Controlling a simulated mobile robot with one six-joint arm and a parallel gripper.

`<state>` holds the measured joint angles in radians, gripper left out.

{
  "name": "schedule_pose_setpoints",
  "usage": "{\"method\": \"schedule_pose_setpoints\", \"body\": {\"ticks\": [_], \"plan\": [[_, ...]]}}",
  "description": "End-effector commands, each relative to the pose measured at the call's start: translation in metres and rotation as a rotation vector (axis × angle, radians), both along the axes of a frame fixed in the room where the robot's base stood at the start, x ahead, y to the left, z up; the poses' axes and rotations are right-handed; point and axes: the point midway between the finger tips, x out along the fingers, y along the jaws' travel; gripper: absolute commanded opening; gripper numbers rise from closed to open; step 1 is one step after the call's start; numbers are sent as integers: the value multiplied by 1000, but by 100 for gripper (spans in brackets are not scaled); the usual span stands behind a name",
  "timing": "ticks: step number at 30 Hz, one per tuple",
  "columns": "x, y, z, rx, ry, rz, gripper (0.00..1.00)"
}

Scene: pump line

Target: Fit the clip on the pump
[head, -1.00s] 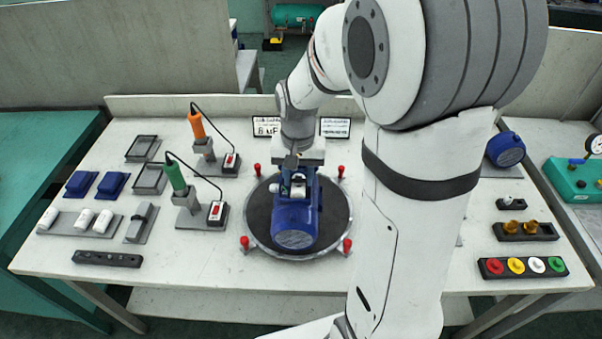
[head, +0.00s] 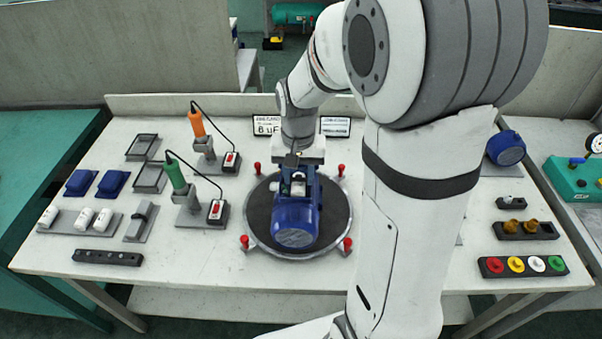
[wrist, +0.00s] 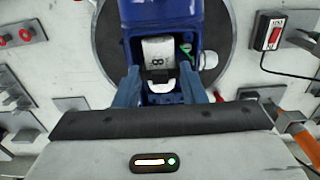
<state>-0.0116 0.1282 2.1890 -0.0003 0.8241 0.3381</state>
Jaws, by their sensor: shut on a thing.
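The blue pump (head: 296,222) lies on the round dark turntable (head: 258,228), its terminal box open towards my gripper. In the wrist view the pump (wrist: 175,12) holds a white capacitor (wrist: 157,50) marked 8 in the box. My gripper (wrist: 158,77) has its two blue fingers reaching in at the box's near end. It is shut on the small black clip (wrist: 158,75), which lies against the near end of the capacitor. Whether the clip is seated cannot be told. In the head view the wrist hides most of the clip.
Green (head: 175,175) and orange (head: 196,122) corded tools stand left of the turntable. Red knobs (head: 347,244) ring the turntable. White capacitors (head: 84,217) lie in a rack at left. A strip of coloured caps (head: 522,266) is at right. The table's front middle is clear.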

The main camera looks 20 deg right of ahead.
Motion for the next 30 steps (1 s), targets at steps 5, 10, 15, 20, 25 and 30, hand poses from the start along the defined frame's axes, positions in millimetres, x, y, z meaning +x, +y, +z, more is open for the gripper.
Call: {"method": "schedule_pose_setpoints", "body": {"ticks": [5, 10, 15, 20, 25, 30], "plan": [[0, 0, -3, 0, 0, 0, 16], [0, 0, -6, 0, 0, -1, 16], [0, 0, -5, 0, 0, -1, 50], [0, -1, -5, 0, 0, -1, 62], [0, -1, -5, 0, 0, -1, 62], [0, -1, -1, 0, 0, -1, 62]]}}
